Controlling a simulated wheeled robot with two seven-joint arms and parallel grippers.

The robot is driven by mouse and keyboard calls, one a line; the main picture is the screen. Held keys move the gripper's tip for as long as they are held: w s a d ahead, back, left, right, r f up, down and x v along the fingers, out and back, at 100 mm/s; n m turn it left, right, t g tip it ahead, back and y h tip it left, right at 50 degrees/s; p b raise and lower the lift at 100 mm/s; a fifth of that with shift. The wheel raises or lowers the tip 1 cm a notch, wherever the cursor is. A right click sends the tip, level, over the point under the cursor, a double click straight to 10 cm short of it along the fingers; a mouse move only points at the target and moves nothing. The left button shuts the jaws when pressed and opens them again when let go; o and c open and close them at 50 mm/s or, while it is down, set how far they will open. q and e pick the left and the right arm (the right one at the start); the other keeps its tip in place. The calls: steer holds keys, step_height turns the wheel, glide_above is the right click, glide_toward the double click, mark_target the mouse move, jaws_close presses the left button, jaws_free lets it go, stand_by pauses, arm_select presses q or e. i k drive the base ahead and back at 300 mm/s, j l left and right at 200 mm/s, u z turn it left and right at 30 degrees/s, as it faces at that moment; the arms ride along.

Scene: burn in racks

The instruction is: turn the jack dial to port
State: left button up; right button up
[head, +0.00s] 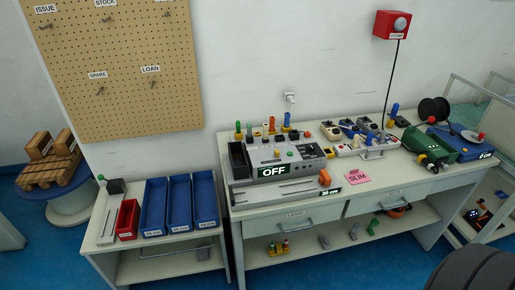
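A grey test unit (243,169) with a lit OFF display (274,171) stands at the left end of the long bench. Its top carries several small knobs and buttons, among them a green button (289,153). A small dark panel (311,151) sits at its right end. I cannot tell which part is the jack dial, and no "port" marking is readable at this size. Neither of my grippers shows in the head view.
A pink SLIM card (357,177) lies on the bench (393,178). Green (427,146) and blue (457,146) units stand at its right. A side table holds blue bins (181,203) and a red bin (128,219). A dark rounded shape (475,272) fills the lower right corner.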

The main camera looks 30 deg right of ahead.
mark_target(310, 149)
steer(key=z, duration=1.25)
